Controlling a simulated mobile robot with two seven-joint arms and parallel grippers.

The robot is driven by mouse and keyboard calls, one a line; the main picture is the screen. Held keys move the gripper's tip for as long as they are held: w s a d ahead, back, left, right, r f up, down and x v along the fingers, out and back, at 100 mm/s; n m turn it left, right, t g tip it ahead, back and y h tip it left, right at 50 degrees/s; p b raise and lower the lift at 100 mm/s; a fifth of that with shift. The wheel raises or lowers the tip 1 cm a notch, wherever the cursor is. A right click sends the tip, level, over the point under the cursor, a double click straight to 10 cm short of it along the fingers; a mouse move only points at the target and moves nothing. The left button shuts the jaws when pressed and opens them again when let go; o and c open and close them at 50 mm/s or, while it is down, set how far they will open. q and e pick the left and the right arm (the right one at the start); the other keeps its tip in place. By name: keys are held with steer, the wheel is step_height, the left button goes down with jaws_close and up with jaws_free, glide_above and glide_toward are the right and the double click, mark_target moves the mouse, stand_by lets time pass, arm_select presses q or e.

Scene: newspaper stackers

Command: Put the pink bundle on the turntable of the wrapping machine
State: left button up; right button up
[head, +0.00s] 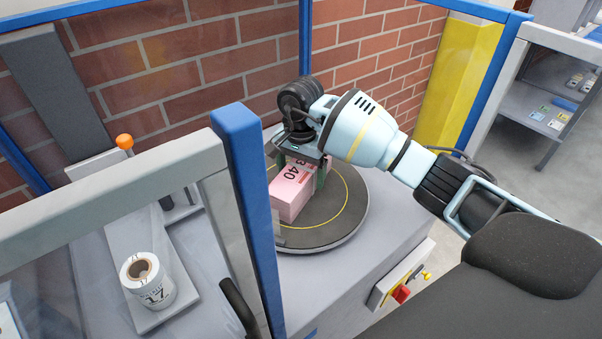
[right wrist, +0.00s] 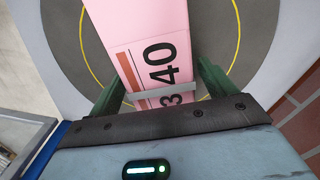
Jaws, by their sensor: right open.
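The pink bundle (head: 291,196), marked with a black 40, lies on the dark round turntable (head: 345,217) of the wrapping machine (head: 385,225). The turntable has a yellow ring, and the bundle sits inside it in the head view. My right gripper (head: 303,170) is over the bundle from above, with its green fingers on either side. In the right wrist view the bundle (right wrist: 140,30) passes between the open fingers (right wrist: 160,90), with gaps showing beside it. A pale strap crosses the bundle there. My left gripper is in neither view.
A blue post (head: 248,200) and a clear panel stand left of the turntable. Behind the panel are a paper roll (head: 147,282) and an orange-knobbed lever (head: 125,142). A brick wall (head: 210,70) is behind. A red switch (head: 401,294) is on the machine's front.

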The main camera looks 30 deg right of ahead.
mark_target(301, 168)
step_height(301, 168, up, 11)
steer(key=shift+r, duration=0.1)
stand_by(0.3)
